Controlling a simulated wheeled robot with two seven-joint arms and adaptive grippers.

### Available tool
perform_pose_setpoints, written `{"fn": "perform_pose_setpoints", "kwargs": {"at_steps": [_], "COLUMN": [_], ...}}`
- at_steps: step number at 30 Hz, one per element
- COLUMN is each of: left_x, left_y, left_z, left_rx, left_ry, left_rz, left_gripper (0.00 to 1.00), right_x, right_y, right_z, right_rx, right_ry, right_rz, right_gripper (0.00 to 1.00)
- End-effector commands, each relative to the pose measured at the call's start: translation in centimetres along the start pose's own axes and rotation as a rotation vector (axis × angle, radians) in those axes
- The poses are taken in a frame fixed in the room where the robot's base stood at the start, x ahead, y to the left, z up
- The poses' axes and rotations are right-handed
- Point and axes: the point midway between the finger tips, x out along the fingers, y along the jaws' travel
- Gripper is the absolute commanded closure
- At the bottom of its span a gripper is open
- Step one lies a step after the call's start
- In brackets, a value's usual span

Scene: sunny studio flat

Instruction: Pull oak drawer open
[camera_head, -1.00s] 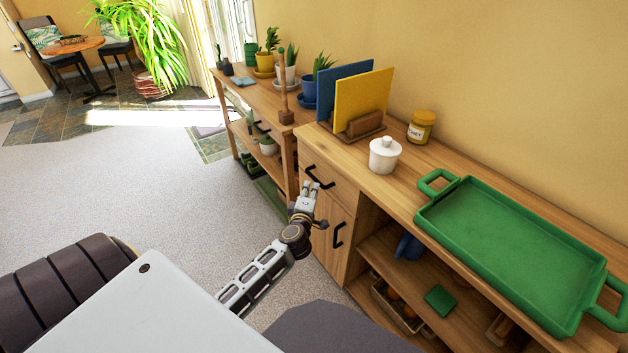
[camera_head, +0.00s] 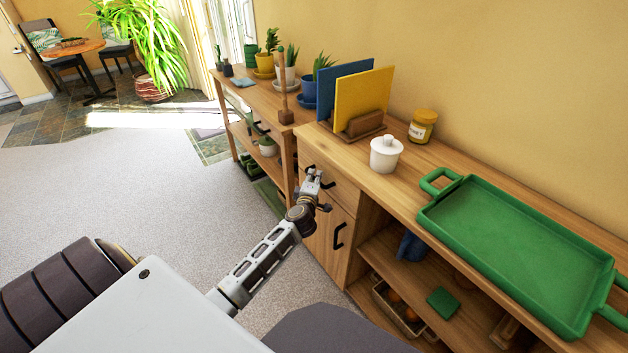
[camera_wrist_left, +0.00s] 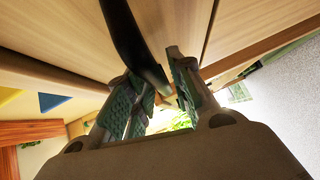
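The oak drawer (camera_head: 335,183) is at the top left of the cabinet, its front flush with the cabinet. Its black bar handle (camera_head: 327,184) is partly hidden by my left gripper (camera_head: 313,177). In the left wrist view the dark handle (camera_wrist_left: 135,45) runs down into the space between the two green-padded fingers of the left gripper (camera_wrist_left: 163,92). The fingers are apart, with a gap visible beside the handle; contact is not clear. My right gripper is in neither view.
Below the drawer is a cabinet door with a black handle (camera_head: 339,236). On top stand a white lidded jar (camera_head: 385,155), a honey jar (camera_head: 422,127), a yellow board (camera_head: 362,100) and a green tray (camera_head: 515,245). Open carpet (camera_head: 150,190) lies to the left.

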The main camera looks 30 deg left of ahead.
Motion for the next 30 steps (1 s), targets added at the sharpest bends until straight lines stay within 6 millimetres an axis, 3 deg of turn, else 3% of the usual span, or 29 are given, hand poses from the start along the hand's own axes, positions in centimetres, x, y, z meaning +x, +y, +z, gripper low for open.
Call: {"fn": "perform_pose_setpoints", "kwargs": {"at_steps": [12,18,30], "left_x": [0.3,0.3,0.3], "left_y": [0.0,0.0,-0.1], "left_z": [0.0,0.0,0.0], "left_rx": [0.0,0.0,0.001], "left_ry": [0.0,0.001,0.001], "left_rz": [0.0,0.0,-0.001], "left_gripper": [0.77,1.0,1.0], "right_x": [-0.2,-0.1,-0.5], "right_y": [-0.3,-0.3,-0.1], "right_z": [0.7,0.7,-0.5], "right_rx": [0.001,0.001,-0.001], "right_ry": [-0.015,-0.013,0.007], "right_rz": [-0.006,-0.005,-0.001], "right_gripper": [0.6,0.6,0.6]}}
